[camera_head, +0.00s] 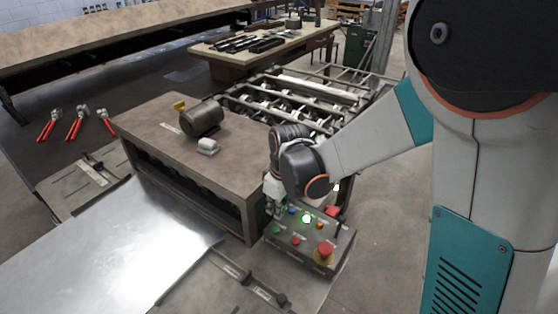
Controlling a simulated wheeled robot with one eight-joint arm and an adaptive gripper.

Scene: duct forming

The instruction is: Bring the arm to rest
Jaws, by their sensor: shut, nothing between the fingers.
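My arm reaches in from the right side of the head view, over a machine with a control panel. Its dark wrist hides part of my gripper (277,205), which points down by the panel's upper left corner. The gripper is shut and holds nothing. The control panel (313,240) has several coloured buttons, a lit green one (306,218) and a red mushroom button (325,249) at its lower right. I cannot tell whether the fingertips touch the panel.
A brown machine housing (160,140) with a motor (201,117) stands left of my wrist. A shiny metal sheet (130,245) lies at the front left. A roller frame (300,97) and a tool table (225,52) stand behind. Red-handled tools (75,123) lie at the left.

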